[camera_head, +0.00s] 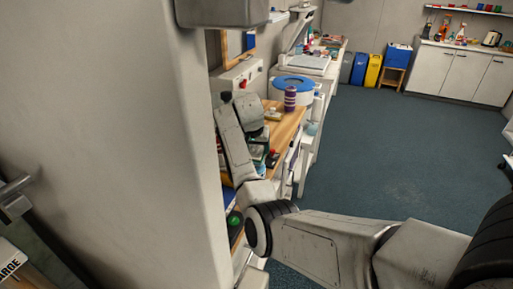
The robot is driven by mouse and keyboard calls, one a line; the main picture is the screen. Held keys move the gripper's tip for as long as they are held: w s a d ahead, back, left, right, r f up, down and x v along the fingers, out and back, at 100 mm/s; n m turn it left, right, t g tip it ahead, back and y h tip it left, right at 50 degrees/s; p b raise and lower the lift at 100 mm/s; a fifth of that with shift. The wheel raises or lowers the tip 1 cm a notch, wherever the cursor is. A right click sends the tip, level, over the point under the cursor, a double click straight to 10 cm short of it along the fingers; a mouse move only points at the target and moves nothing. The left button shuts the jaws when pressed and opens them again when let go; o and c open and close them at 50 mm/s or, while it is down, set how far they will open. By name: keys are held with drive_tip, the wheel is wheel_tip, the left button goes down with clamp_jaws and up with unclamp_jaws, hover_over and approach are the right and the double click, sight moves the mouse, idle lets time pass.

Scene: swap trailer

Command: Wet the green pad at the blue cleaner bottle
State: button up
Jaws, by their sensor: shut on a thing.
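My arm reaches over a wooden-topped counter (284,132), and my gripper (262,143) is low over its near part, small and partly hidden by my own arm. A small patch of green shows at the gripper, which is shut on what looks like the green pad. The fingertips and the pad's outline are not clear. A separate bright green round thing (235,219) lies lower down, near the wall edge. I cannot pick out the blue cleaner bottle for sure. A small red and dark thing (272,156) sits just right of the gripper.
A large pale wall panel (110,110) blocks the left. Blue-grey floor (405,150) is open on the right. Cabinets (465,72) stand at the back.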

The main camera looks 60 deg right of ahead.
drive_tip(key=shift+r+p, duration=2.3)
drive_tip(key=shift+r, duration=0.65)
